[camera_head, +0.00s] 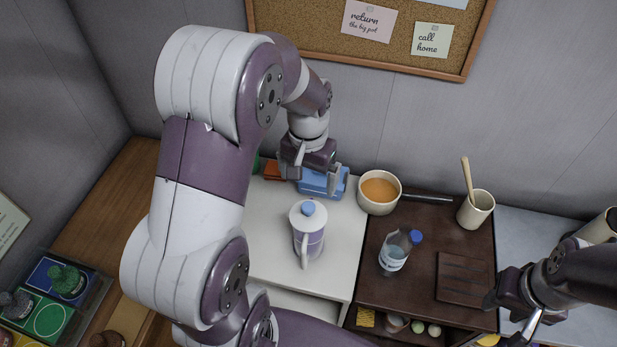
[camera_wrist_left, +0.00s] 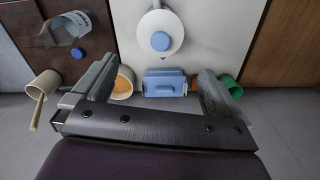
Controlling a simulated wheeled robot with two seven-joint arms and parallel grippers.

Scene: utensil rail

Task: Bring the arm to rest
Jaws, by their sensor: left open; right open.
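My left gripper (camera_head: 318,178) is open, high at the back of the white counter, near a blue box (camera_head: 325,182). In the left wrist view, the blue box (camera_wrist_left: 165,83) shows between the two spread fingers, with nothing clasped. I cannot tell how far above it the fingers are. My left arm covers much of the left of the head view. My right gripper (camera_head: 513,314) is open at the lower right, beside the dark wooden counter (camera_head: 400,290). Nothing shows between its fingers.
A white and purple lidded jug (camera_head: 308,240) stands in front of the blue box. A wall with a corkboard (camera_head: 400,45) lies behind.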

